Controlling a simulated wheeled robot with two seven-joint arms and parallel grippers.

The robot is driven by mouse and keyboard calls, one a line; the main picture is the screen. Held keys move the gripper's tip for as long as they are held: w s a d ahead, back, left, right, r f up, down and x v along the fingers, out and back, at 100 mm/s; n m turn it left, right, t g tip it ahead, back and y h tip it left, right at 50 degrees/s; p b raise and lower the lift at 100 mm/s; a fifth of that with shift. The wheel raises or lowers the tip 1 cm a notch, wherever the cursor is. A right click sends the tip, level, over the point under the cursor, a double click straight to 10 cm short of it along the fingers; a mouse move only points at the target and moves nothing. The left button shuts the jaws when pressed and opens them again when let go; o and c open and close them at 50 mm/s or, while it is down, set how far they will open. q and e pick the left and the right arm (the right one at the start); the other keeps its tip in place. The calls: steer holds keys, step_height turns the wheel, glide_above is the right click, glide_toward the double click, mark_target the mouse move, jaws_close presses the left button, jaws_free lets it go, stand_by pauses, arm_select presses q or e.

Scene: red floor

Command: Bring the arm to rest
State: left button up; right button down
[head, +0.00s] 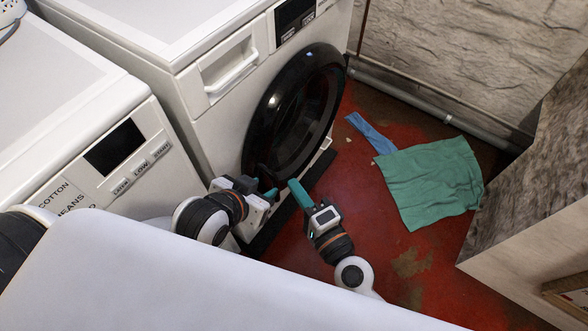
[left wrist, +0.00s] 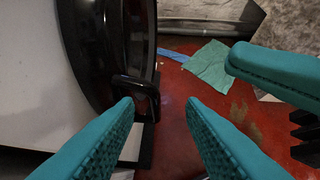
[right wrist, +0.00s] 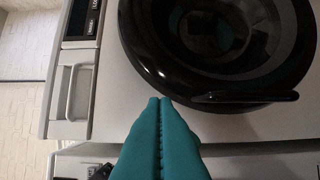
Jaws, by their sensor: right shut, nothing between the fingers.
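My left gripper (head: 271,196) is in front of the lower part of the washing machine's round black door. In the left wrist view its teal fingers (left wrist: 160,104) are spread apart, with the door's black handle (left wrist: 142,92) showing beyond and near the left fingertip; I cannot tell whether they touch. My right gripper (head: 293,187) is just right of the left one, in front of the door. In the right wrist view its two teal fingers (right wrist: 160,101) are pressed together with nothing between them, pointing toward the closed-looking black door (right wrist: 225,90).
A second white machine (head: 130,150) stands at the left. A green cloth (head: 432,180) and a blue cloth (head: 370,133) lie on the red floor (head: 350,225). A pipe (head: 420,95) runs along the back wall. A stone-patterned block (head: 530,170) stands at the right.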

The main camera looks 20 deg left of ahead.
steer(key=shift+s+d, duration=0.35)
steer(key=shift+s, duration=0.35)
